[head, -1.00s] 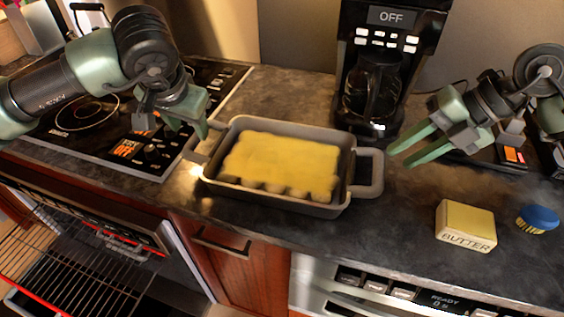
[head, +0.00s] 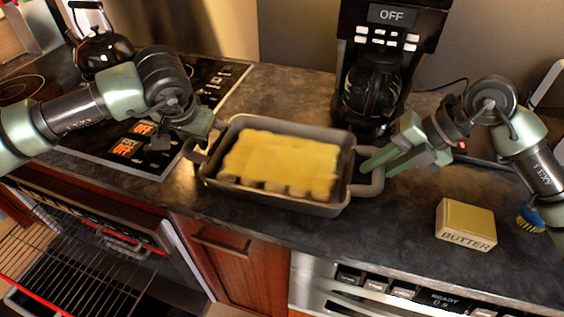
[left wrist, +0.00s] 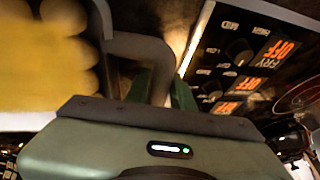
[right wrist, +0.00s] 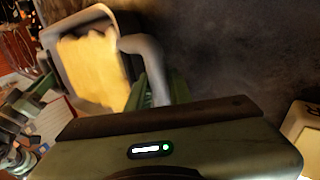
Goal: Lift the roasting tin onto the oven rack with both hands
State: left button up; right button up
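The grey roasting tin (head: 345,195), filled with a yellow topping, stands on the dark counter with a loop handle at each end. My left gripper (head: 203,135) is at the tin's left handle. In the left wrist view its open fingers (left wrist: 163,92) lie on either side of the handle bar. My right gripper (head: 372,164) is at the right handle. In the right wrist view its open fingers (right wrist: 160,88) straddle that handle. The oven rack (head: 50,250) is at the lower left, below counter height, with a red front edge.
A coffee maker (head: 388,60) stands behind the tin. A butter block (head: 466,225) and a blue brush (head: 529,220) lie to the right, the brush partly hidden by my right arm. A cooktop (head: 150,150) with a kettle (head: 102,48) is at the left.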

pick_arm(q)
grip_shut()
dwell(1.2)
jog(key=shift+w+r, duration=0.15)
jog(key=shift+r, duration=0.1)
